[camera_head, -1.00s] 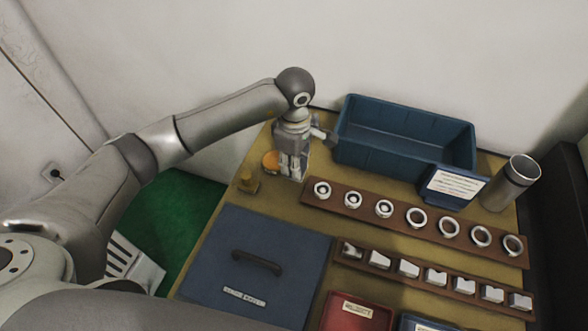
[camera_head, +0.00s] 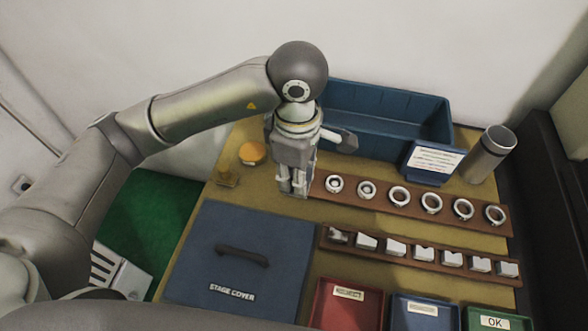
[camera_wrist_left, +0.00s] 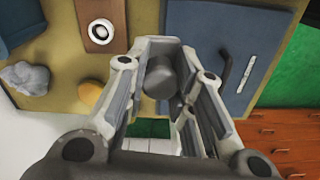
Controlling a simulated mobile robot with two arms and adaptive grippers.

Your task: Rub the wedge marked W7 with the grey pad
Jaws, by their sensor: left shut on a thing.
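My left gripper (camera_head: 292,188) points down over the table, at the left end of the ring board. In the left wrist view its fingers are shut on a dark grey, rounded piece (camera_wrist_left: 160,78), which looks like the grey pad. In the head view the fingers hide most of it. Several pale metal wedges (camera_head: 396,247) sit in a row on a brown strip (camera_head: 350,246), to the right of and nearer than the gripper. Their marks are too small to read, so I cannot tell which is W7. My right gripper is out of view.
Metal rings (camera_head: 398,196) stand on a brown board (camera_head: 450,213). A blue bin (camera_head: 385,125), sign (camera_head: 432,162) and metal cylinder (camera_head: 488,152) are behind.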

